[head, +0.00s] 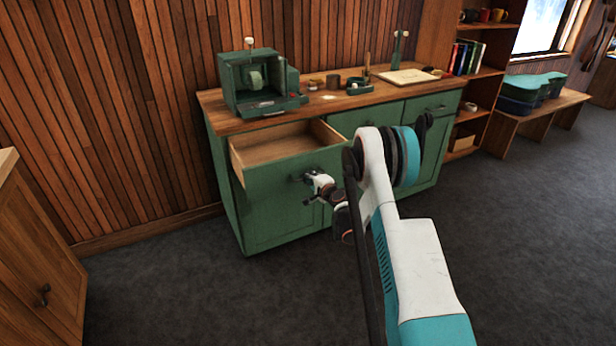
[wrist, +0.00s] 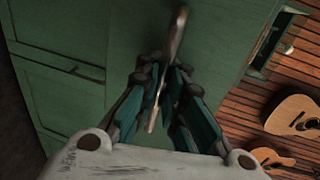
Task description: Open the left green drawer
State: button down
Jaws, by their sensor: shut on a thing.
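The left green drawer (head: 270,188) is pulled out of the green cabinet (head: 228,190). Its bare wooden inside shows in the head view and looks empty. My gripper (head: 307,181) is at the drawer's front, at its dark handle (head: 297,178). In the wrist view my gripper (wrist: 165,85) is shut on the handle (wrist: 178,35), which runs between the fingers. The green front fills much of the wrist view behind the fingers. My arm hides part of the cabinet's middle and right side.
A green machine (head: 257,85) stands on the wooden top above the drawer, with small items and a pale board (head: 402,77) to the right. A wooden cabinet (head: 38,265) stands at the left. The grey floor (head: 190,285) before the cabinet is clear.

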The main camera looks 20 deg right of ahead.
jog(key=shift+s, duration=0.55)
jog(key=c, duration=1.7)
grip_release()
jog(key=v, duration=1.2)
